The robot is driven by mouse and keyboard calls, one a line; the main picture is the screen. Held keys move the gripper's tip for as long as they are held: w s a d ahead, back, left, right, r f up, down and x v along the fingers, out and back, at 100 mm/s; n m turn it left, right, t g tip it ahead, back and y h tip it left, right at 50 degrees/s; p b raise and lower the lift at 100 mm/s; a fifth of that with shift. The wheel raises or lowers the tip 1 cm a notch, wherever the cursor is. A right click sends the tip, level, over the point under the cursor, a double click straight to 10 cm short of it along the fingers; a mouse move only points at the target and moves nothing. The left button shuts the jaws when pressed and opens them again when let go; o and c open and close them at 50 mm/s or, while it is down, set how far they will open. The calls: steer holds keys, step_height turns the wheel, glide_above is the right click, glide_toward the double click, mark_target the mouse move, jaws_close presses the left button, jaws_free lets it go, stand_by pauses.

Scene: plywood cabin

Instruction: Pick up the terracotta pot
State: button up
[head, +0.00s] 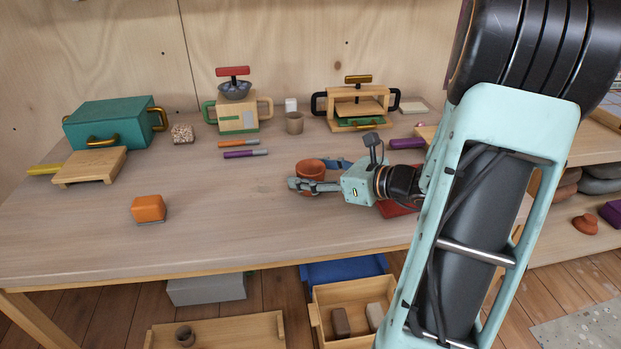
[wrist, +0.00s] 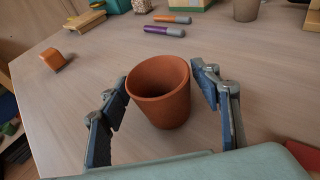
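The terracotta pot (wrist: 162,97) stands upright on the wooden table, its open rim facing up. It also shows in the head view (head: 311,171), partly hidden by my gripper. My gripper (wrist: 160,85) is open, with one blue-padded finger on each side of the pot. In the head view my gripper (head: 303,184) is low over the table, reaching in from the right.
An orange block (head: 148,208) sits to the left on the table (head: 230,230). Two markers (head: 245,154) lie behind the pot, with a beige cup (head: 294,123) farther back. A red item (head: 398,208) lies under my wrist. The front middle of the table is clear.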

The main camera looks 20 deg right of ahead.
steer(key=c, duration=1)
steer(key=shift+r, duration=0.1)
